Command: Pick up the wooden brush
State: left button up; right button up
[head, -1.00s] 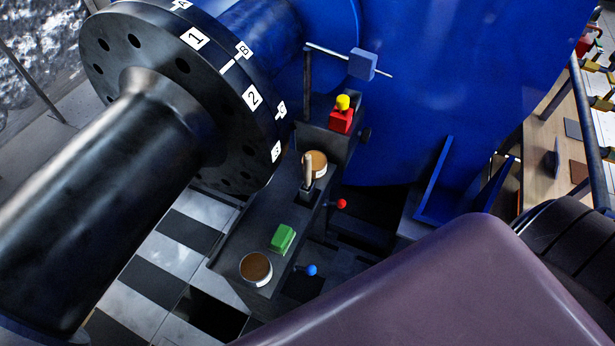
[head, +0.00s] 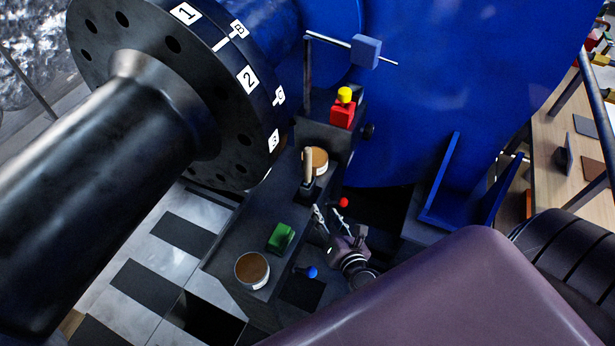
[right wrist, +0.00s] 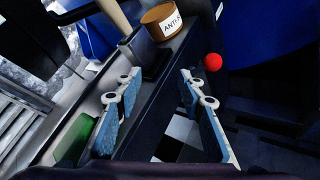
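The wooden brush (head: 308,168) stands upright on the dark shelf (head: 235,238), its pale wooden handle up and its dark head down, beside an open tin. In the right wrist view the brush handle (right wrist: 113,14) shows at the top, above its dark head. My right gripper (head: 329,215) is just below and to the right of the brush in the head view. Its two fingers (right wrist: 160,80) are apart with nothing between them, and the brush lies beyond their tips. My left gripper is not in view.
One brown-filled tin (head: 315,159) stands right by the brush; another tin (head: 252,269) and a green block (head: 281,237) are nearer. A red knob (head: 343,202) and a blue knob (head: 311,271) stick out at the shelf's edge. A large black flanged shaft (head: 100,180) is at left.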

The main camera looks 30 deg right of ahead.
aim_at(309, 157)
notch_tip(309, 157, up, 14)
jog(key=w+a+n+t+b, duration=0.1)
jog(key=w+n+t, duration=0.25)
jog(key=n, duration=0.35)
jog(key=shift+t, duration=0.25)
jog(key=w, duration=0.4)
jog(key=w+p, duration=0.1)
jog(key=w, duration=0.1)
jog(key=shift+w+d+r, duration=0.1)
jog(key=shift+d+r, duration=0.3)
jog(key=shift+w+f, duration=0.1)
jog(key=shift+w, duration=0.4)
grip_shut()
